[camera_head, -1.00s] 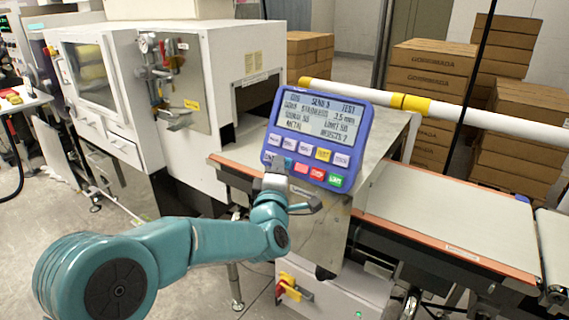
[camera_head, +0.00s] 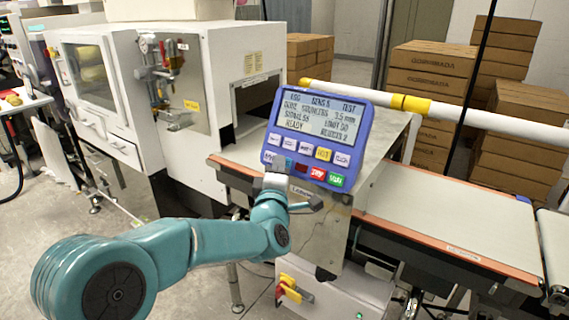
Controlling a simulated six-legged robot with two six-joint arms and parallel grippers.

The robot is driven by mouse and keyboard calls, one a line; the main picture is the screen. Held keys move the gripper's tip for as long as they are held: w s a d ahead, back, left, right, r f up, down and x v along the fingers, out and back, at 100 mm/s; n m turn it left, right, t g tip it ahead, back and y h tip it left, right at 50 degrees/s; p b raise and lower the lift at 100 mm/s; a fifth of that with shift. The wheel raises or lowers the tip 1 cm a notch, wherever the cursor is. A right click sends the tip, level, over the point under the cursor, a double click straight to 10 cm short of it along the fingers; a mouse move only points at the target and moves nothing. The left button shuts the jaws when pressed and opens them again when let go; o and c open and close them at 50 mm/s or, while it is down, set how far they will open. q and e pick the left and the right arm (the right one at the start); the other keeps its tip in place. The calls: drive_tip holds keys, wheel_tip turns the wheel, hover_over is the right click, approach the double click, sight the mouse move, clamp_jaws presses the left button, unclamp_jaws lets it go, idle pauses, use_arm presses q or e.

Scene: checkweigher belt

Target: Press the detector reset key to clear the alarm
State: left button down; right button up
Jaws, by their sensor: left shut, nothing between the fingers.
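The blue detector panel (camera_head: 270,130) is tilted on a metal housing beside the belt. Its screen (camera_head: 318,118) shows several text lines, the lower left one reading READY. Below are rows of pale keys, a yellow key (camera_head: 323,154), a dark red key (camera_head: 302,168), a bright red key (camera_head: 318,173) and a green key (camera_head: 336,180). I cannot read which key is reset. My left gripper (camera_head: 276,179) is shut and empty at the panel's lower left edge, just below the bottom key row. It hides part of that edge; contact cannot be told. My right gripper is out of view.
The conveyor belt (camera_head: 440,215) runs to the right from the white tunnel machine (camera_head: 225,90). A white pole with yellow bands (camera_head: 470,115) stretches behind the panel. A red and yellow switch (camera_head: 288,288) sits on the cabinet below. Cartons (camera_head: 430,75) are stacked behind.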

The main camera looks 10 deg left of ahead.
use_arm(q)
drive_tip(key=shift+s+a+r, duration=0.2)
drive_tip(key=shift+s+r, duration=0.05)
drive_tip(key=shift+s, duration=0.3)
drive_tip(key=shift+b, duration=0.3)
drive_tip(key=s, duration=0.1)
drive_tip(key=s+a+r+b, duration=0.1)
drive_tip(key=s+r, duration=0.1)
drive_tip(key=s, duration=0.1)
drive_tip(key=shift+a+r+b, duration=0.15)
drive_tip(key=shift+a+b, duration=0.1)
drive_tip(key=shift+b, duration=0.05)
drive_tip(key=s+a+r+b, duration=0.1)
drive_tip(key=s+r, duration=0.1)
drive_tip(key=s, duration=0.3)
drive_tip(key=shift+a+r, duration=0.35)
drive_tip(key=shift+a, duration=0.05)
